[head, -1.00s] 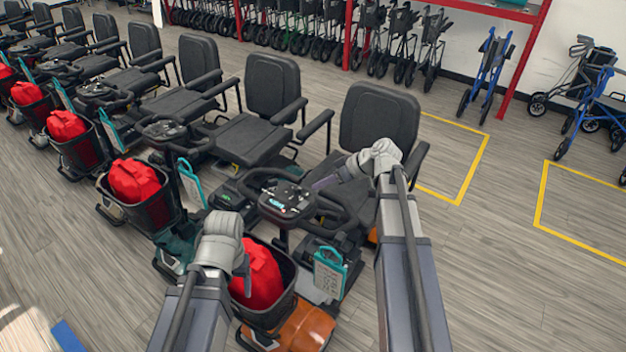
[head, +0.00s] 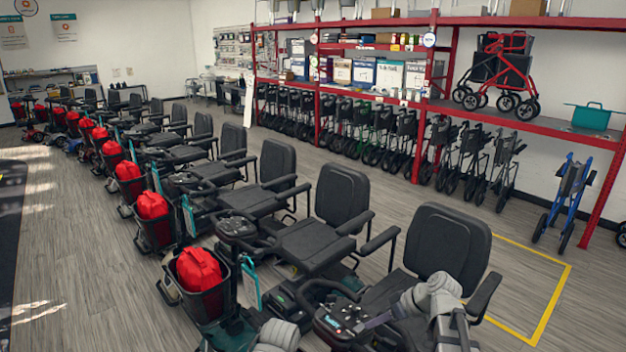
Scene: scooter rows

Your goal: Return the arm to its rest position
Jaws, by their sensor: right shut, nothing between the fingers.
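My right gripper (head: 366,326) is at the bottom right of the head view, over the handlebar console (head: 338,318) of the nearest scooter. It is small and dark at the end of my grey right wrist. Its fingers are together with nothing held. I cannot tell whether it touches the console. Of my left arm only the grey wrist shows at the bottom edge; its gripper is out of view.
A long row of scooters with black seats (head: 445,238) and red bags (head: 198,269) in front baskets runs to the far left. Red shelving (head: 433,82) holds folded walkers behind. Open floor (head: 85,260) lies at left. A yellow floor outline (head: 553,304) is at right.

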